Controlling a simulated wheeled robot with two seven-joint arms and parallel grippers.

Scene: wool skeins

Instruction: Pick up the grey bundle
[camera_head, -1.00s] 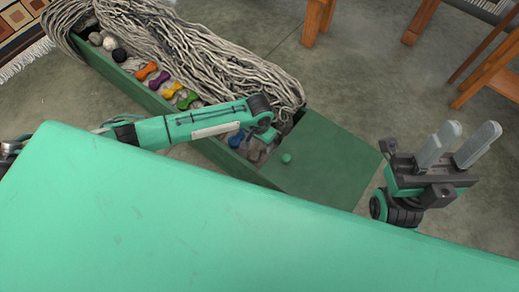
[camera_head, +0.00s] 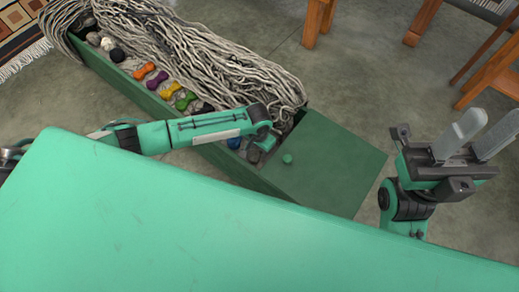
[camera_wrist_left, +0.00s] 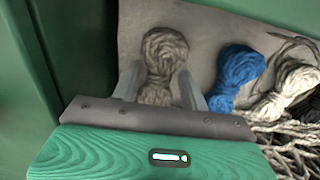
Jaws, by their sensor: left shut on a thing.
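The grey bundle (camera_wrist_left: 163,52), a skein pinched at its middle, lies in the green trough at the right end of the row. In the left wrist view it stands between the two fingers of my left gripper (camera_wrist_left: 160,88), which is shut on its narrow waist. In the head view my left gripper (camera_head: 259,147) reaches down into the trough and partly hides the grey bundle (camera_head: 253,156). My right gripper (camera_head: 475,137) is at the right, fingers apart and empty, away from the trough.
The blue bundle (camera_wrist_left: 236,70) lies close to the right of the grey one in the wrist view, with a cream bundle (camera_wrist_left: 290,88) beyond. Loose yarn strands (camera_head: 215,55) fill the trough's far side. The green trough wall (camera_wrist_left: 22,75) stands near. Wooden furniture legs (camera_head: 317,22) stand behind.

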